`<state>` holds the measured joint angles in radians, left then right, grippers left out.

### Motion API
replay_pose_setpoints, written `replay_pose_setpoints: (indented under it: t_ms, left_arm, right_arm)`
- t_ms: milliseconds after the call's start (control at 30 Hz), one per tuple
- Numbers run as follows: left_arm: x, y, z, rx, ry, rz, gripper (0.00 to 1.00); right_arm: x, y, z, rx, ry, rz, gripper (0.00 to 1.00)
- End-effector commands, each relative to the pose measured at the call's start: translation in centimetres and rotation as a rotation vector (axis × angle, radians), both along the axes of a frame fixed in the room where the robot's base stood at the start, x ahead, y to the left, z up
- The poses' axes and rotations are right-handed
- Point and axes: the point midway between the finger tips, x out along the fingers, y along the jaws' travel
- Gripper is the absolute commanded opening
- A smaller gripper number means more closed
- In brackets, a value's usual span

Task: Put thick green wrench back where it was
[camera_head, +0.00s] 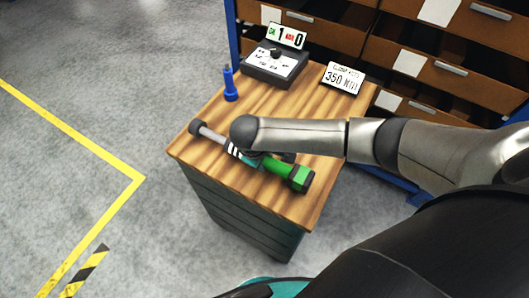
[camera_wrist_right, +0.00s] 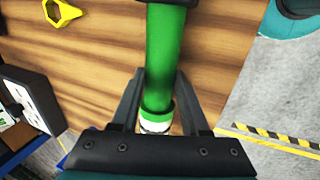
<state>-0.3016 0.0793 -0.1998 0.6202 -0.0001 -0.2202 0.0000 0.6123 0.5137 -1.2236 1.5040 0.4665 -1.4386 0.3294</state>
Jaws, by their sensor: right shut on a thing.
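The thick green wrench (camera_head: 289,172) is over the wooden bench top (camera_head: 215,110), slanting from upper left to lower right. It has a green grip, a grey shaft and a dark head at its upper left end. My right gripper (camera_head: 258,158) is shut on it near its middle, and my forearm hides part of it. In the right wrist view the green grip (camera_wrist_right: 164,60) runs between the two fingers of my right gripper (camera_wrist_right: 158,92). I cannot tell whether the wrench touches the wood. My left gripper is not in view.
A blue upright tool (camera_head: 230,85) stands at the bench's back left. A dark tester box (camera_head: 273,68) and a "350" sign (camera_head: 344,78) are at the back. Drawers (camera_head: 430,60) stand behind. A yellow part (camera_wrist_right: 61,12) shows in the wrist view. The bench's front left is bare.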

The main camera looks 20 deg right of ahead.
Motion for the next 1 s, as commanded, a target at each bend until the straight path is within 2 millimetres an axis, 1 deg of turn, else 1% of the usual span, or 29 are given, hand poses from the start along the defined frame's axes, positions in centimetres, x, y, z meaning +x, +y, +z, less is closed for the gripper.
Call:
replay_pose_setpoints:
  t_ms: [133, 533, 567, 800, 1000]
  left_arm:
    - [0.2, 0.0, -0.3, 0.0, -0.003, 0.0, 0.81]
    - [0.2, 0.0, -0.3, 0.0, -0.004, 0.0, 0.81]
    - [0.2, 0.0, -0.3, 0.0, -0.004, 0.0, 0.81]
    - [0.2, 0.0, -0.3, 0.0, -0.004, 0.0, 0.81]
    - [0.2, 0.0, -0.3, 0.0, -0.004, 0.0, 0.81]
  right_arm:
    - [0.3, 0.0, -1.0, 0.001, -0.007, 0.0, 0.0]
    - [0.3, 0.0, -1.3, 0.001, -0.008, -0.001, 0.0]
    - [0.1, 0.0, -1.5, 0.001, -0.002, 0.0, 0.47]
    - [0.1, 0.0, -1.5, 0.0, -0.002, -0.001, 0.74]
    - [0.1, 0.0, -1.5, 0.0, -0.002, -0.001, 0.75]
